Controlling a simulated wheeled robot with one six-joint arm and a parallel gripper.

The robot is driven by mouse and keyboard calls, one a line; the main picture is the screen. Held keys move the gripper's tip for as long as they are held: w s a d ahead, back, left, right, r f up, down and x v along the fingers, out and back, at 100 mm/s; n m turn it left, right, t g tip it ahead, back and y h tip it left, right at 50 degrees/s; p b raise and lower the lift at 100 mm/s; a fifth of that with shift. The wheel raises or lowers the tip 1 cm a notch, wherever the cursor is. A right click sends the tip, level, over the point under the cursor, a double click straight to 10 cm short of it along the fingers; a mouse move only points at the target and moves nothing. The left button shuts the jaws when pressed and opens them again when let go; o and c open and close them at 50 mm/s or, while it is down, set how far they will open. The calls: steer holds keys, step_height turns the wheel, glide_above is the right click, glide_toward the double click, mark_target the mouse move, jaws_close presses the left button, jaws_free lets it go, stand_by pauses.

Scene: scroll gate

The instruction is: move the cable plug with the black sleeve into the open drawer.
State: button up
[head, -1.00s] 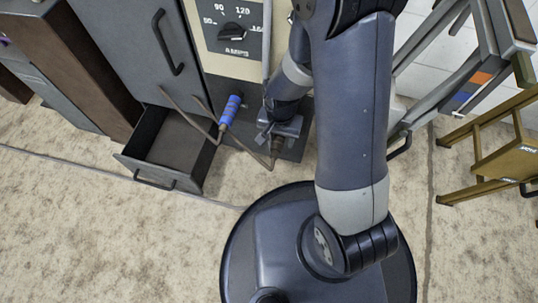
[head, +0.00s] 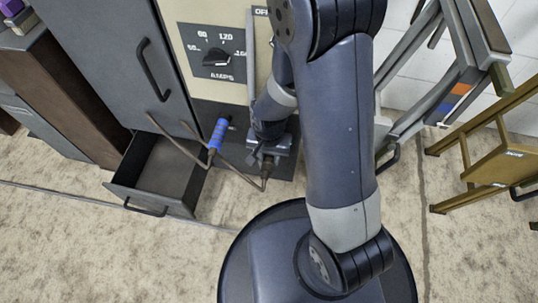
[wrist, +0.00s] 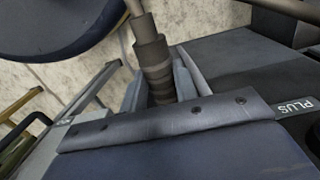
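The cable plug with the black sleeve (wrist: 154,60) stands between the two fingers of my gripper (wrist: 160,82) in the wrist view, and both fingers appear to press on its sides. In the head view this plug (head: 267,165) shows just below my gripper (head: 269,146), at the foot of the machine, with its cable leading left. I cannot tell whether its end is still seated in a socket. The open drawer (head: 171,204) is pulled out at the lower left, and its visible floor is empty.
A second plug with a blue sleeve (head: 217,135) stands between my gripper and the drawer, its cable crossing near the drawer's edge. The cabinet door handle (head: 150,70) juts out above. A brown step stand (head: 490,160) is at the right. Open floor (head: 100,250) lies in front of the drawer.

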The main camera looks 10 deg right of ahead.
mark_target(265, 173)
jaws_close()
steer(key=shift+s, duration=0.15)
stand_by(0.6)
steer(key=shift+s+a, duration=0.25)
steer(key=shift+s, duration=0.4)
steer(key=shift+s+a, duration=0.3)
steer(key=shift+s, duration=0.4)
steer(key=shift+s+a, duration=0.25)
steer(key=shift+s, duration=0.4)
steer(key=shift+s+a, duration=0.1)
steer(key=shift+s, duration=0.05)
